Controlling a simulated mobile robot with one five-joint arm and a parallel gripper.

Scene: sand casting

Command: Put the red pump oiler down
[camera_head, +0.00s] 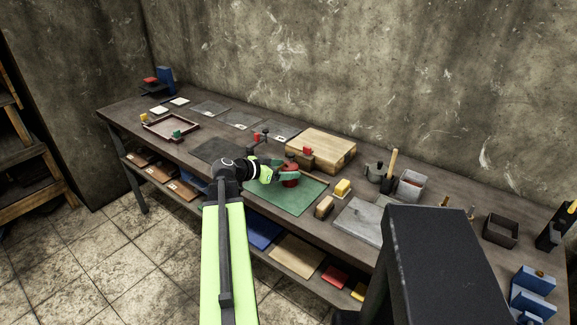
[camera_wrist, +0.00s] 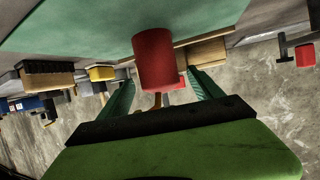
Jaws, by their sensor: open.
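The red pump oiler (camera_head: 291,180) stands on the green mat (camera_head: 285,203) near the middle of the bench, and its base meets the mat. In the wrist view the red oiler (camera_wrist: 154,58) appears upside down against the green mat (camera_wrist: 95,38). My gripper (camera_head: 281,171) is at the oiler, with green fingers. In the wrist view my gripper (camera_wrist: 160,92) is open, one finger on each side of the oiler, with visible gaps between them and its body.
A wooden board (camera_head: 335,149) lies behind the mat. A red-handled clamp-like tool (camera_head: 259,138) stands behind my gripper. A grey slab (camera_head: 357,222) lies further right.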

